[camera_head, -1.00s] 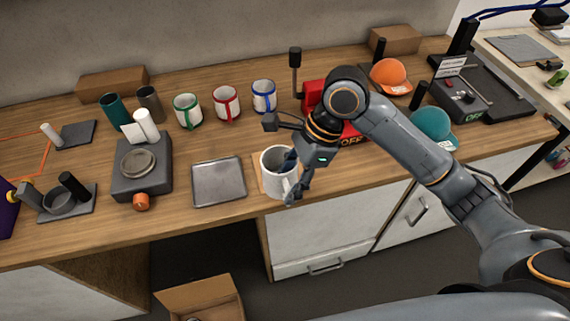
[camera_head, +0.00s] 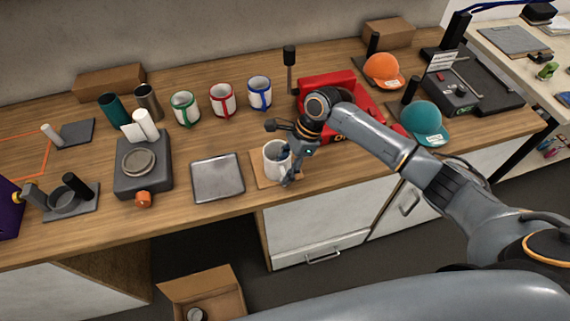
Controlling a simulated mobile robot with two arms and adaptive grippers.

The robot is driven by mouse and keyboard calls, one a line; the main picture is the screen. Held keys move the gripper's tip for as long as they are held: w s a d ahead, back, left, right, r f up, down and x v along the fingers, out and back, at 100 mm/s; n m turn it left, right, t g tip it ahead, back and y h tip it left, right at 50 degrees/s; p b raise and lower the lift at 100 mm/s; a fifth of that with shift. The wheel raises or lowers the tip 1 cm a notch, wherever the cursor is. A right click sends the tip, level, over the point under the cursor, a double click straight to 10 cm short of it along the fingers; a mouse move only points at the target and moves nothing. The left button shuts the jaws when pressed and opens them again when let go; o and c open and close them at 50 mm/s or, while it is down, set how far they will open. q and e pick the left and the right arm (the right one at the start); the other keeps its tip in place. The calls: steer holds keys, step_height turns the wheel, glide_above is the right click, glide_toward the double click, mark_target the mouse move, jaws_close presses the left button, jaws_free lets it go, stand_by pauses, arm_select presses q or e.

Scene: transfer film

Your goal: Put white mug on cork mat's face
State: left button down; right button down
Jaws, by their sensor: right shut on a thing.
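The white mug (camera_head: 272,162) is upright over the cork mat (camera_head: 258,173) at the front edge of the wooden counter. The mat shows to its left and in front of it. The mug seems to rest on the mat, though its base contact is hard to make out. My right gripper (camera_head: 289,172) is shut on the mug at its right front side, and its fingers hide part of the mug's wall and handle. My left gripper is not in view.
A grey metal tray (camera_head: 217,178) lies just left of the mat. Mugs with green (camera_head: 185,108), red (camera_head: 223,100) and blue (camera_head: 260,93) trim stand behind. A red press (camera_head: 325,84) stands behind my right arm, caps (camera_head: 424,118) to the right.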

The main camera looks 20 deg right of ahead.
steer(key=c, duration=0.7)
jaws_free()
steer(key=shift+f, duration=0.1)
steer(key=b+v, duration=0.2)
steer(key=v, duration=1)
steer(key=shift+s, duration=0.1)
steer(key=shift+a, duration=0.1)
